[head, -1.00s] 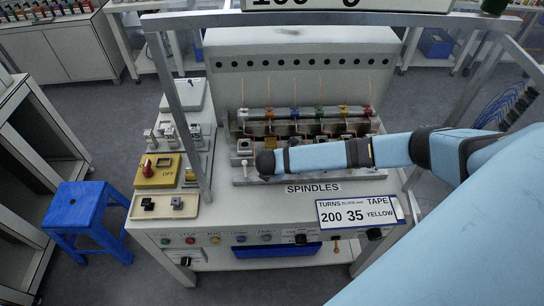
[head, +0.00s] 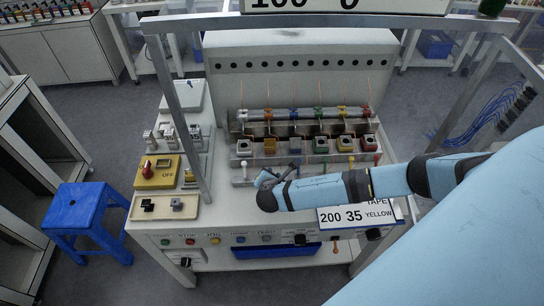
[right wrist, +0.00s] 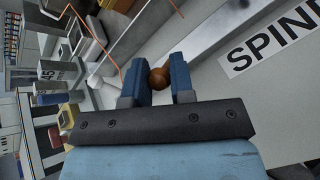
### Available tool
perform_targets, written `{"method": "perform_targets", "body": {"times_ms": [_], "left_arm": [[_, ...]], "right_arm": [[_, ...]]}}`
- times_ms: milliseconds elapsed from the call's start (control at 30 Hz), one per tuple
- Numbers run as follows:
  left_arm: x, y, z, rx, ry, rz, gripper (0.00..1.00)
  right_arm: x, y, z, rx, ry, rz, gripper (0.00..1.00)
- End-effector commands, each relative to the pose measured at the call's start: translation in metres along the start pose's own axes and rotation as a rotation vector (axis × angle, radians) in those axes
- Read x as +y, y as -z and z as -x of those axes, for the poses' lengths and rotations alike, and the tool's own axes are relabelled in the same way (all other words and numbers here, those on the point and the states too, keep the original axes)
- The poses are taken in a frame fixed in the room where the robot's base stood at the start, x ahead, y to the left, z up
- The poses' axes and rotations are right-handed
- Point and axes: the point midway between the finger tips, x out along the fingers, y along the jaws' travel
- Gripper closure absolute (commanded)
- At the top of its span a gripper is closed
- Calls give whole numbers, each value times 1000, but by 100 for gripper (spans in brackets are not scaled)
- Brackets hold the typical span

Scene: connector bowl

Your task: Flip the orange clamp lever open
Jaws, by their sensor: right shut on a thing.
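The orange clamp lever's round knob (right wrist: 158,78) shows between the two blue fingers of my right gripper (right wrist: 163,82) in the right wrist view. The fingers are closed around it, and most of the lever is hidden. In the head view my right gripper (head: 263,179) is at the front of the spindle row, in front of the orange spindle block (head: 270,146); the knob cannot be made out there. My left gripper is in neither view.
A white-knobbed lever (head: 243,165) stands left of my gripper and also shows in the right wrist view (right wrist: 95,82). A yellow switch box (head: 157,171) sits on the left panel. The sign card (head: 357,214) is partly behind my forearm.

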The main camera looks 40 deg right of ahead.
Motion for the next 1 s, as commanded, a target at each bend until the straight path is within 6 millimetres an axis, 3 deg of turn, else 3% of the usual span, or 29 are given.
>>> {"method": "perform_targets", "body": {"times_ms": [233, 267, 367, 733, 900, 1000], "left_arm": [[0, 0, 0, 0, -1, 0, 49], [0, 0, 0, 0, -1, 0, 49], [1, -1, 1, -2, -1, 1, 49], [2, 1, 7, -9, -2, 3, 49], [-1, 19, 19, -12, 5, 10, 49], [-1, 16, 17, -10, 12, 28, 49]], "right_arm": [[-1, 0, 0, 0, 3, 2, 100], [-1, 0, 0, 0, 3, 2, 73], [-1, 0, 0, 0, 3, 2, 53], [1, -2, 6, 1, 2, 1, 53], [2, -4, 32, 4, 3, 2, 53], [-1, 1, 52, 5, 2, 0, 53]]}}
